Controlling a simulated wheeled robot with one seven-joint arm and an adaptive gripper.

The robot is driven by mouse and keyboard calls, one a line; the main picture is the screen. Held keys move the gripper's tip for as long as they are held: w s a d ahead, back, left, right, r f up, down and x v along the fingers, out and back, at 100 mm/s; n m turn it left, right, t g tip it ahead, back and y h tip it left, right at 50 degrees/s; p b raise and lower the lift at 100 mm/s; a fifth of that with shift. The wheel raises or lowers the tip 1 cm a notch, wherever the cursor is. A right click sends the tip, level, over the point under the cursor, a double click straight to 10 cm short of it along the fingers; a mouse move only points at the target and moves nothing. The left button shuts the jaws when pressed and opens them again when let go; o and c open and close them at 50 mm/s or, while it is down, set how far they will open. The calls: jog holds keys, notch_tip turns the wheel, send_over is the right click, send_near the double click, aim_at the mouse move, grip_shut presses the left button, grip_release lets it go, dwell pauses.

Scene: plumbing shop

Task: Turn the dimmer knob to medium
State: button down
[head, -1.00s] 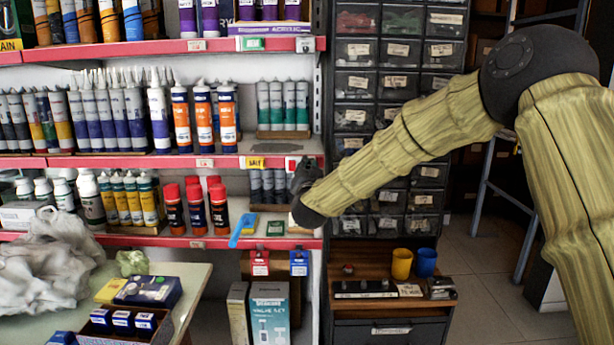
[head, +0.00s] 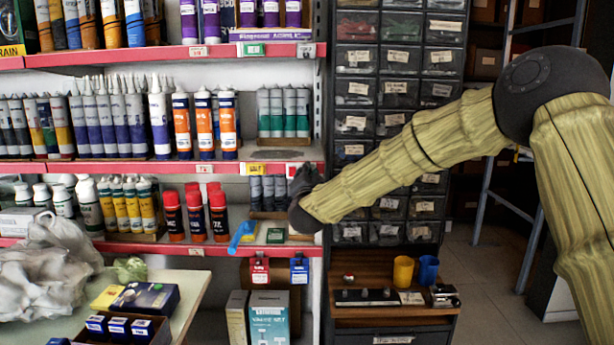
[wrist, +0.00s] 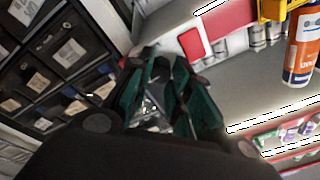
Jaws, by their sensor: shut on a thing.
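My gripper (head: 303,181) is at the right end of the middle shelves in the head view, mostly hidden by my own wrist. In the wrist view its dark green-padded fingers (wrist: 160,100) are close together around a small pale, shiny thing (wrist: 151,108). Only a bit of this thing shows, so I cannot tell whether it is the dimmer knob. I cannot pick out the dimmer knob for certain in either view. A black strip with small round tops (head: 366,297) lies on the low wooden bench, well below my gripper.
Red-edged shelves (head: 120,168) with tubes and cans are at the left. Dark labelled drawers (head: 354,92) stand behind my arm. A yellow cup (head: 403,269) and a blue cup (head: 427,269) stand on the bench. Open floor (head: 490,290) is at the right.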

jog(key=c, duration=1.3)
grip_release()
jog(key=shift+d, duration=0.1)
jog(key=shift+s, duration=0.1)
jog(key=s, duration=0.4)
jog(key=s+f, duration=0.1)
jog(key=s, duration=0.6)
jog(key=shift+s+f, duration=0.2)
jog(key=shift+s, duration=0.15)
